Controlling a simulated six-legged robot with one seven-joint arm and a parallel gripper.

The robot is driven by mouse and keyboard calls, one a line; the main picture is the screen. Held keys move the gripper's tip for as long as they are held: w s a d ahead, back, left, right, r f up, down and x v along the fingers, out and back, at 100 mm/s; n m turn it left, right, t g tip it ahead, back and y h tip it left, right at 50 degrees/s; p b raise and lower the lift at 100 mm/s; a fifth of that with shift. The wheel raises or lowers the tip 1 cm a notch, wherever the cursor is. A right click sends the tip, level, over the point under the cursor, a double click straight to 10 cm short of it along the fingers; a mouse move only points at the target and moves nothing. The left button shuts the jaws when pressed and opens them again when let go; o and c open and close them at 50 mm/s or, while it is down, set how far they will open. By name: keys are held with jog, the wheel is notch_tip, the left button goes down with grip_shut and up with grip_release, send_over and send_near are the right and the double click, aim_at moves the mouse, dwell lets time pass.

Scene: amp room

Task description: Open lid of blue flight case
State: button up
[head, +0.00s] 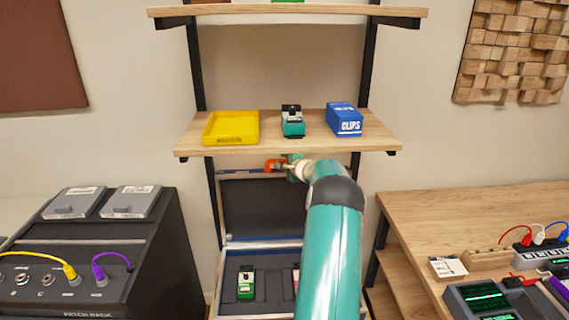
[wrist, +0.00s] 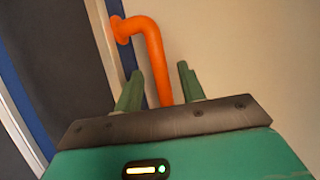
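The blue-edged flight case (head: 228,296) sits below the shelf in the head view, and its dark-lined lid (head: 255,208) stands raised, leaning back. An orange handle (head: 273,165) is at the lid's upper edge. In the wrist view the bent orange handle (wrist: 155,52) is fixed to the lid's blue edge, and its long end runs down between my gripper's fingers. My gripper (wrist: 160,82) is open, with gaps beside the handle. In the head view my gripper (head: 293,166) is at the lid's top, right of the handle. My arm hides the case's right side.
A wooden shelf (head: 190,146) is just above my gripper, bearing a yellow tray (head: 231,127), a teal pedal (head: 292,124) and a blue box (head: 344,119). A green pedal (head: 246,284) lies in the case. A patch rack (head: 110,260) stands left, a wooden desk (head: 470,214) right.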

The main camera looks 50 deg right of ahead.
jog(key=shift+w+d+f, duration=0.1)
jog(key=shift+w+d, duration=0.1)
jog(key=shift+w, duration=0.2)
jog(key=shift+c, duration=0.4)
grip_shut()
jog(key=shift+s+a, duration=0.1)
